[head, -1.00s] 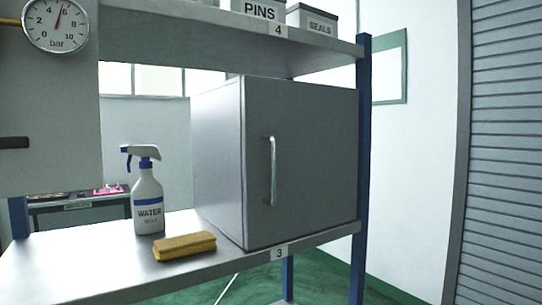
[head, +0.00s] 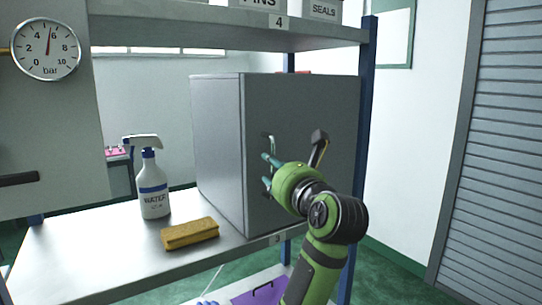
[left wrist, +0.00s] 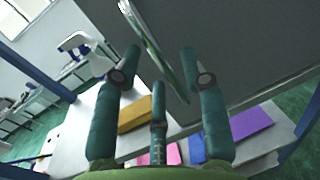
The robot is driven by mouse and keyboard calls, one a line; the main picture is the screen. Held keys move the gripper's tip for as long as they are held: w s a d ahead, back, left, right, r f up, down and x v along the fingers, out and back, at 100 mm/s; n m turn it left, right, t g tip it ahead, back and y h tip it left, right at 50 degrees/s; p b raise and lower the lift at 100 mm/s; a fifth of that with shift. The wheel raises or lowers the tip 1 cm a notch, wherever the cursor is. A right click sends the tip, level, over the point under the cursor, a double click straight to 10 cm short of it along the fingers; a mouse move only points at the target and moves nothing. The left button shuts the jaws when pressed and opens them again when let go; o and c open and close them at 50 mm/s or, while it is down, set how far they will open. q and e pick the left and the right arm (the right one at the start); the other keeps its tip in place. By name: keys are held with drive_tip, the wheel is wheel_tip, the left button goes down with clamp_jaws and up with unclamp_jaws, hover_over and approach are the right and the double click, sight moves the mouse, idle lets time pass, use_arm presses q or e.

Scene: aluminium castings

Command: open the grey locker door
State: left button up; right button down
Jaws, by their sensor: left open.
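The grey locker (head: 218,150) stands on the middle shelf, its door (head: 300,110) shut. The door's slim metal handle (head: 270,141) stands upright and is partly hidden by my left gripper (head: 267,171). That gripper is open in front of the handle, its teal fingers pointing at the door. In the left wrist view, the handle (left wrist: 143,27) runs slantwise toward the space between the spread fingers (left wrist: 160,60). I cannot tell whether any finger touches it. My right gripper is in neither view.
A water spray bottle (head: 153,190) and a yellow sponge (head: 190,233) stand left of the locker on the shelf (head: 100,250). A blue post (head: 366,100) rises right of the locker. An upper shelf (head: 200,30) runs above, and a purple item (head: 262,292) lies below.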

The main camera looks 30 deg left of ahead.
use_arm(q)
drive_tip(key=shift+p+x, duration=0.45)
drive_tip(key=shift+x, duration=0.65)
drive_tip(key=shift+a, duration=0.2)
drive_tip(key=shift+w, duration=0.1)
clamp_jaws()
drive_tip(key=shift+d, duration=0.1)
